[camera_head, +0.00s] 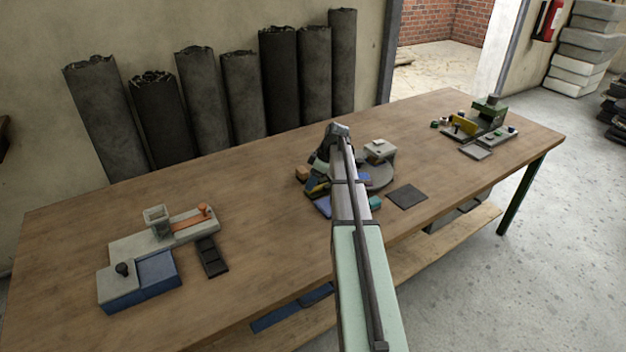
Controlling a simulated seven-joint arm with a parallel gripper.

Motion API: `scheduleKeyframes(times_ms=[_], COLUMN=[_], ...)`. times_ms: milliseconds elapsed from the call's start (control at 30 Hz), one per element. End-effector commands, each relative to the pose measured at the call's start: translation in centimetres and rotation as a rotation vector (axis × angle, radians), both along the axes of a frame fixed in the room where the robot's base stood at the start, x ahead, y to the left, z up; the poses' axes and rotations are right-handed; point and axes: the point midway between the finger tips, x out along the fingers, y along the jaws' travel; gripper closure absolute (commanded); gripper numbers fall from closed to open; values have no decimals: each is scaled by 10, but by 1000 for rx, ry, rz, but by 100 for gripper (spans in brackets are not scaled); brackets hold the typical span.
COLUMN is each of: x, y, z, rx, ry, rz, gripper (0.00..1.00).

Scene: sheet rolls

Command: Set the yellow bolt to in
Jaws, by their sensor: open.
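A yellow part (463,124), which may be the yellow bolt, shows on the green and grey fixture (492,112) at the table's far right. Another small yellow piece (316,187) shows on the middle fixture, partly behind my arm, so I cannot tell for certain which is the bolt. The bolt's position, in or out, is too small to tell. My gripper (317,172) is over the left side of the middle fixture, well left of the far-right fixture. It is open; its fingertips are small and hard to make out, and I see nothing held.
A grey and blue fixture (140,283) with an orange slider (197,218) stands on the left of the wooden table (256,202). A dark pad (407,196) lies right of the middle fixture. Dark rolls (207,98) lean on the wall behind. Tabletop between fixtures is clear.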

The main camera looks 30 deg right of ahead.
Motion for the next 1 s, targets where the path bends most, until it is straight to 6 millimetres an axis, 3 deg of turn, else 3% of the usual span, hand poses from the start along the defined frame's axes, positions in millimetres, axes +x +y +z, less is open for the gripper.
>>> scheduleKeyframes(times_ms=[267, 833, 1000], x=[0, 0, 0], y=[0, 0, 0], z=[-1, 0, 0], rx=[0, 0, 0], ry=[0, 0, 0], rz=[0, 0, 0], gripper=[45, 99, 100])
